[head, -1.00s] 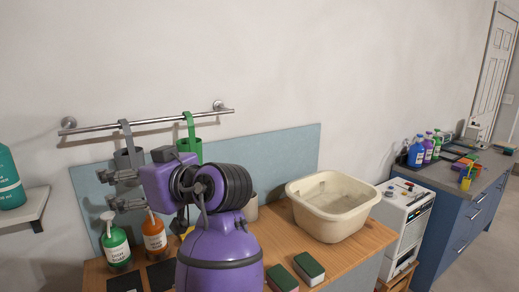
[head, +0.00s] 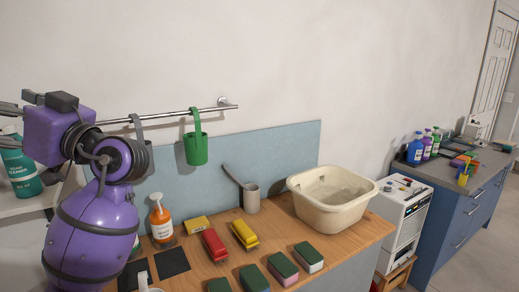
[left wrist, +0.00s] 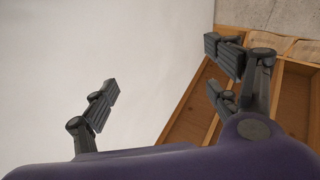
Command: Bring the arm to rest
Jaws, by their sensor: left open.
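My left arm (head: 92,220), purple with black joints, stands at the left of the head view, in front of the left end of the counter. My left gripper (head: 10,112) is partly cut off by the left picture edge, close to the teal cleaner bottle (head: 20,170) on the white shelf. In the left wrist view its fingers (left wrist: 165,90) are spread wide with nothing between them. A white wall and wooden compartments (left wrist: 295,95) show beyond them. My right gripper is in neither view.
The wooden counter (head: 275,245) holds several sponges, a red brush (head: 215,244), a yellow brush (head: 244,234), an orange soap bottle (head: 160,222) and a cream basin (head: 332,205). A green cup (head: 196,148) hangs from the rail. The air above the counter is free.

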